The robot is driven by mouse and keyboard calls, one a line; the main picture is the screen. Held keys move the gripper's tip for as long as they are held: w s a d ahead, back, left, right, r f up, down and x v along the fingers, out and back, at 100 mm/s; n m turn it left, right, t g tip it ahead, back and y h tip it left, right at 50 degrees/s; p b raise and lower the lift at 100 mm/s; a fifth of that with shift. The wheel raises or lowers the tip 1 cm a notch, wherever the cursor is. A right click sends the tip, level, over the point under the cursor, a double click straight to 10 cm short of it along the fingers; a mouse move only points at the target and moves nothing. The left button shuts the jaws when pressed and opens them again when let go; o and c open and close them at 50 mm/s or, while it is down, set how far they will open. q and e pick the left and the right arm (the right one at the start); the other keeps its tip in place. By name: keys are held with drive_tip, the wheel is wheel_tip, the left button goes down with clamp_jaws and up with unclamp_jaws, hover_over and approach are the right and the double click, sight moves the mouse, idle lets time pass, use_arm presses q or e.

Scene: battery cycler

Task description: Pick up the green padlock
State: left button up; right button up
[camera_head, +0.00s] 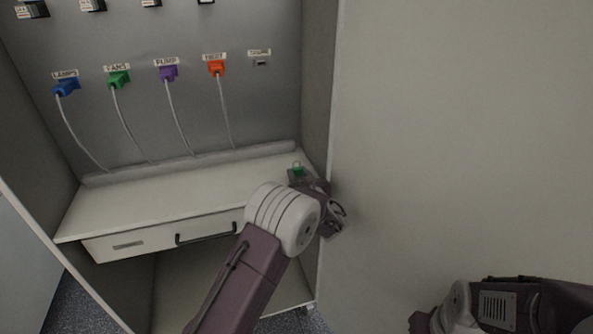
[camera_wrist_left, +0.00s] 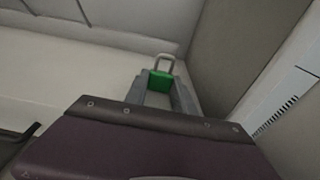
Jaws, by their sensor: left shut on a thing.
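The green padlock (camera_head: 298,168) is at the right end of the white shelf, close to the cabinet's right wall. In the left wrist view the padlock (camera_wrist_left: 160,82) has a green body and a grey shackle pointing up. My left gripper (camera_head: 297,175) is shut on the padlock's body, with one finger on each side in the left wrist view (camera_wrist_left: 160,90). I cannot tell whether the padlock touches the shelf. My right arm shows at the lower right, but its gripper fingers cannot be made out.
The white shelf (camera_head: 150,195) is otherwise clear. Below it is a drawer (camera_head: 150,241) with a black handle. Blue (camera_head: 67,88), green (camera_head: 118,79), purple (camera_head: 168,73) and orange (camera_head: 216,68) plugs with hanging cables sit in the back panel. A large pale panel (camera_head: 460,130) stands at right.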

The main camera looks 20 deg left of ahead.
sight(300, 166)
use_arm(q)
drive_tip(key=shift+r+p, duration=1.05)
drive_tip(key=shift+r, duration=0.85)
drive_tip(key=shift+d, duration=0.1)
drive_tip(key=shift+s+d+f, duration=0.1)
drive_tip(key=shift+s+d, duration=0.1)
drive_tip(key=shift+s, duration=0.1)
drive_tip(key=f+b+v, duration=0.1)
drive_tip(key=v, duration=1)
drive_tip(key=shift+s, duration=0.15)
drive_tip(key=shift+f, duration=0.15)
